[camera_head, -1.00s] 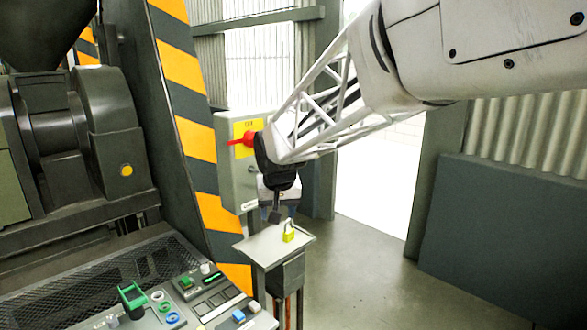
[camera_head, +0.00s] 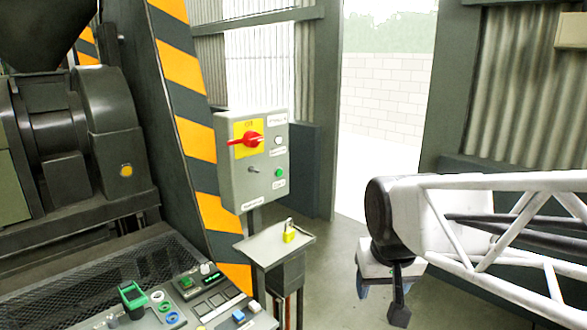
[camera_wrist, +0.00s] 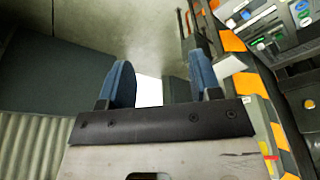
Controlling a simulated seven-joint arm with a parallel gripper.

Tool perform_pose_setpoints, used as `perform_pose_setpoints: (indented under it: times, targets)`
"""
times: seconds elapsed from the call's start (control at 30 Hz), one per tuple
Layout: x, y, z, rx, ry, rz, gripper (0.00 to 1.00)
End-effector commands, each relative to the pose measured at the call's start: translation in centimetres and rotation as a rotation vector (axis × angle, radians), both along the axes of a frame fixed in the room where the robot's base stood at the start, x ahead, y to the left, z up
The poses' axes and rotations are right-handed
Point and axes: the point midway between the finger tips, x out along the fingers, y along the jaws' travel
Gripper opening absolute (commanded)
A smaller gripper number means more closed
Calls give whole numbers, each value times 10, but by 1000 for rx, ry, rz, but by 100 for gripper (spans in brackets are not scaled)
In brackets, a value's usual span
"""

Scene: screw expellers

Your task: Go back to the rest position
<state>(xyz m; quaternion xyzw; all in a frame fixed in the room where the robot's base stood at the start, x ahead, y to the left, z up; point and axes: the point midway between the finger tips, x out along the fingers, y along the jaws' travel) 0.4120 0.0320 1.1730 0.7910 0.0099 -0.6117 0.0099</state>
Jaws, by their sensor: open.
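My gripper (camera_head: 384,293) hangs at the lower right of the head view, to the right of the small stand and apart from everything. In the wrist view its two blue fingers (camera_wrist: 160,88) stand wide apart with nothing between them. The fingertips are mostly hidden in the head view.
A grey switch box (camera_head: 255,165) with a red rotary handle (camera_head: 248,140) stands at the centre. A yellow padlock (camera_head: 289,234) sits on the small stand (camera_head: 262,248) below it. A control panel (camera_head: 190,300) is at the lower left. A bright doorway (camera_head: 380,120) lies behind.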

Motion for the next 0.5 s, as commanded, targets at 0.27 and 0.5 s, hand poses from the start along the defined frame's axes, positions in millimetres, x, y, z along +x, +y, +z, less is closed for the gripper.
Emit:
perform_pose_setpoints:
  times: [0.27,0.5]
  targets:
    - [-67,-27,-21,-1,13,-36,58]
    - [-94,-35,-34,-3,21,-48,58]
